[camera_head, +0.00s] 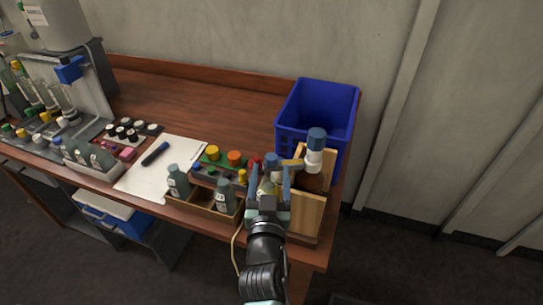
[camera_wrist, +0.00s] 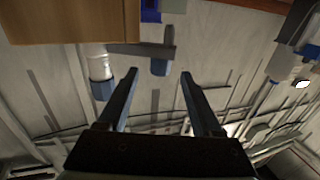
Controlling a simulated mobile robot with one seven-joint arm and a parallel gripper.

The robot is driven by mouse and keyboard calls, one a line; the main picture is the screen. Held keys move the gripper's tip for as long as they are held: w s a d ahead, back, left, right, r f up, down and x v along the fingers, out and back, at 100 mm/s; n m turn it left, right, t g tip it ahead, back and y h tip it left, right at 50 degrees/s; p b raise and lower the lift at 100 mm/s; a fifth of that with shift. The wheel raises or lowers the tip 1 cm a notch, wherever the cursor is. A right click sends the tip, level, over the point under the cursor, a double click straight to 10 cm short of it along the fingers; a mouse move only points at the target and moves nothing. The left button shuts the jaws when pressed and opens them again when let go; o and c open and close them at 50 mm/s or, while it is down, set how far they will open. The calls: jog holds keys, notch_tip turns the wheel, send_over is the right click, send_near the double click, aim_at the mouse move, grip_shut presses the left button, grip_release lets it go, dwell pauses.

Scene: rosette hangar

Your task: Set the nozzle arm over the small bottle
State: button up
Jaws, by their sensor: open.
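My gripper (camera_head: 270,178) is open at the desk's front right, beside a wooden stand (camera_head: 308,214); its two fingers point up in the wrist view (camera_wrist: 157,75), with nothing between them. A pale small bottle (camera_head: 266,187) seems to stand there, mostly hidden by the fingers. I cannot tell whether the bar is over it.
A white container with a blue cap (camera_head: 314,150) rises at the wooden stand. A blue crate (camera_head: 341,130) stands behind. Grey bottles (camera_head: 178,182) stand in a wooden tray left of the gripper, near a paper sheet (camera_head: 140,182). The desk's back middle is clear.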

aim_at(271, 164)
jog(key=shift+w, duration=2.5)
jog(key=shift+c, duration=0.2)
grip_shut()
